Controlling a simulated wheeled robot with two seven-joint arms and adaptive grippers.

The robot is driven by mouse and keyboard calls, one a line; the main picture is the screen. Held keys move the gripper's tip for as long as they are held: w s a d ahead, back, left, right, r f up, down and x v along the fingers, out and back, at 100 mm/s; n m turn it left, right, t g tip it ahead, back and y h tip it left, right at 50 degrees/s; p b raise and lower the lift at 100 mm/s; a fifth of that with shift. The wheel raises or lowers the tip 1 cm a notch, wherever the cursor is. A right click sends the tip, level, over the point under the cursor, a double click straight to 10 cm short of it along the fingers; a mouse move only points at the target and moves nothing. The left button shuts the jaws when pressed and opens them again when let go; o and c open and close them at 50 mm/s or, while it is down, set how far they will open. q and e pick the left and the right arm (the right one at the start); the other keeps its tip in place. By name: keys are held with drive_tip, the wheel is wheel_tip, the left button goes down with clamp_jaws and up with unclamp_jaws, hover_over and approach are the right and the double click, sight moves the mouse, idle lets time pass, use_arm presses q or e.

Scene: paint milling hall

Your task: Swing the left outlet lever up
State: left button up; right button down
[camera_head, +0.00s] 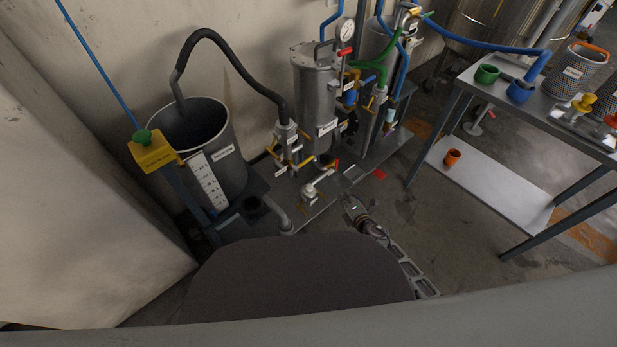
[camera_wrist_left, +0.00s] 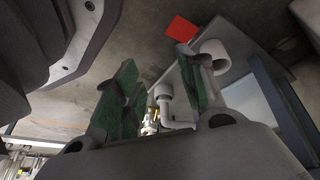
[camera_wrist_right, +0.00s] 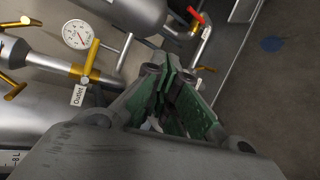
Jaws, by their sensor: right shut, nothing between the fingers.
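Whether this is the left outlet is not readable. In the head view several yellow handles (camera_head: 297,163) sit on the pipework below the left grey vessel (camera_head: 315,95); their tags are too small to read. My right gripper (camera_head: 352,207) is low in front of the pipework; in its wrist view its fingers (camera_wrist_right: 178,92) are shut and empty, apart from the lever. My left gripper (camera_wrist_left: 163,92) is open and empty.
A grey bucket (camera_head: 222,140) with a black hose stands at the left. A red-handled valve (camera_head: 322,178) sits low beside the pipework. A metal table (camera_head: 545,112) with cups stands at the right.

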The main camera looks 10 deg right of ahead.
use_arm(q)
drive_tip(key=w+d+r+t+h+b, duration=0.2)
drive_tip(key=d+r+b, duration=0.4)
drive_tip(key=r+b, duration=0.3)
drive_tip(key=shift+w+b, duration=0.35)
drive_tip(key=shift+w, duration=0.35)
use_arm(e)
drive_tip(key=w+a+r+n+t+y, duration=0.1)
drive_tip(key=w+a+r+n+y, duration=0.1)
drive_tip(key=a+r+n+y, duration=0.5)
drive_tip(key=shift+a+r+n+y, duration=0.4)
drive_tip(key=shift+a+r+n, duration=3.25)
drive_tip(key=shift+n, duration=2.45)
use_arm(q)
drive_tip(key=shift+r, duration=0.1)
use_arm(e)
drive_tip(key=shift+d+r, duration=0.3)
drive_tip(key=shift+r, duration=0.05)
use_arm(q)
drive_tip(key=shift+f+b, duration=0.35)
drive_tip(key=shift+b, duration=0.05)
use_arm(e)
drive_tip(key=shift+x, duration=4.45)
drive_tip(key=shift+s, duration=0.1)
use_arm(q)
drive_tip(key=shift+r+p, duration=0.5)
drive_tip(key=shift+p, duration=0.05)
use_arm(e)
drive_tip(key=shift+s+a, duration=0.4)
drive_tip(key=shift+a, duration=0.15)
